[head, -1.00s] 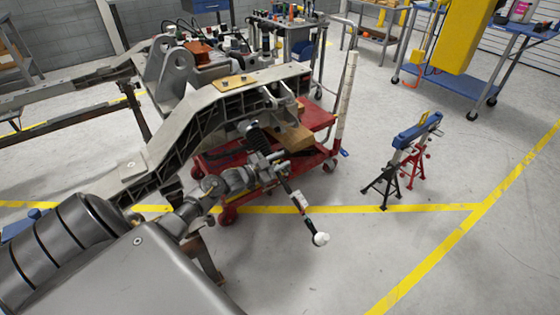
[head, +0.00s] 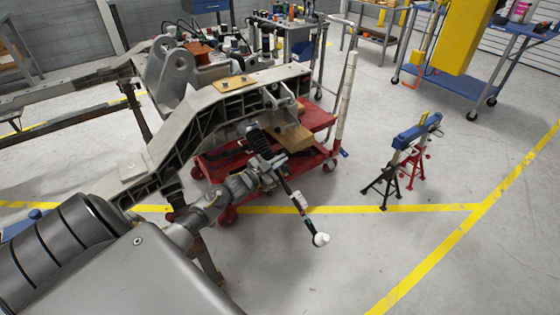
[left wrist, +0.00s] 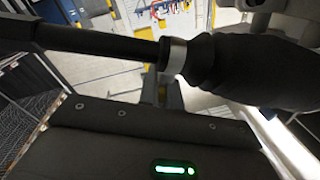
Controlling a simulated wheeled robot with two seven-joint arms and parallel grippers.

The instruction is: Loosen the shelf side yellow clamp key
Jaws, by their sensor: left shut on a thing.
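My left gripper (head: 270,168) is shut around a long dark tool in front of the grey chassis frame. The tool has a black ribbed grip (head: 258,139) above the gripper, and a rod slants down right to a white round end (head: 320,239), which seems to hang free in the air. In the left wrist view a black rod (left wrist: 95,42), a pale band and a thick black part cross close to the camera. A small yellow plate (head: 234,83) lies on top of the chassis frame (head: 180,130). I cannot make out a clamp key for certain. My right gripper does not show.
A red cart (head: 310,167) with a brown block (head: 293,138) stands under the chassis end. A blue-topped stand (head: 417,130) is to the right. A tool trolley (head: 300,40) and a blue shelf cart (head: 450,84) are behind.

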